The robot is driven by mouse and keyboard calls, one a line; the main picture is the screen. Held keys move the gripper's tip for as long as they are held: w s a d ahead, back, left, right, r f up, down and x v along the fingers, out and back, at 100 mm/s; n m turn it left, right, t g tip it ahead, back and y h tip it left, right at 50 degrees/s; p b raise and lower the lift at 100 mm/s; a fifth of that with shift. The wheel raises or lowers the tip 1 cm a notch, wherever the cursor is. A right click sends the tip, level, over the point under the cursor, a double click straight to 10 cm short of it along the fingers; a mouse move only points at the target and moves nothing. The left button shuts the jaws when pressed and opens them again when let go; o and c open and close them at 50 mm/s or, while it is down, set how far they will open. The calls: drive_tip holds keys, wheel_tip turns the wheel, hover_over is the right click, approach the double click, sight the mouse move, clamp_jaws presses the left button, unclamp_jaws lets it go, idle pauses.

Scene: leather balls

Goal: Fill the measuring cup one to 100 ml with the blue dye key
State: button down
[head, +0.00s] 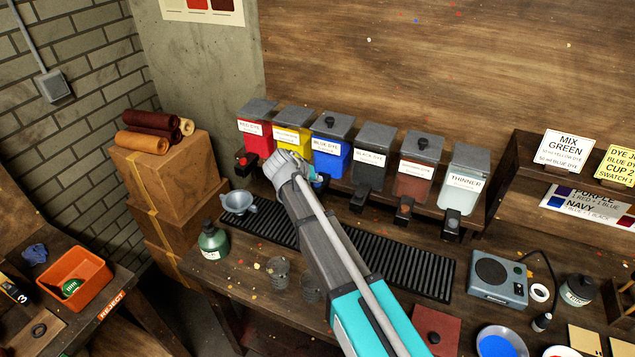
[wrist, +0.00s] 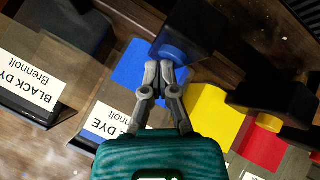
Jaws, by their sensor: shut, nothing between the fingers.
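The blue dye dispenser (head: 330,155) stands on the shelf between the yellow and black ones; its label also shows in the wrist view (wrist: 105,125). Its blue key (wrist: 172,52) sits by a dark spout block in the wrist view. My gripper (wrist: 166,68) is shut and empty, its fingertips right at the blue key; I cannot tell whether they touch it. In the head view my arm hides most of the key area. Two clear cups (head: 278,272) (head: 311,289) stand on the bench in front of the grate; I cannot read any number or level on them.
Red (head: 257,135), yellow (head: 291,138), black (head: 369,160), brown (head: 413,180) and thinner (head: 463,182) dispensers flank the blue one. A black drip grate (head: 400,262) runs below. A funnel (head: 238,203), green bottle (head: 212,243) and scale (head: 498,278) stand nearby.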

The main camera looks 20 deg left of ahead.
idle(0.4)
drive_tip(key=shift+r+p, duration=0.95)
drive_tip(key=shift+r+p, duration=2.5)
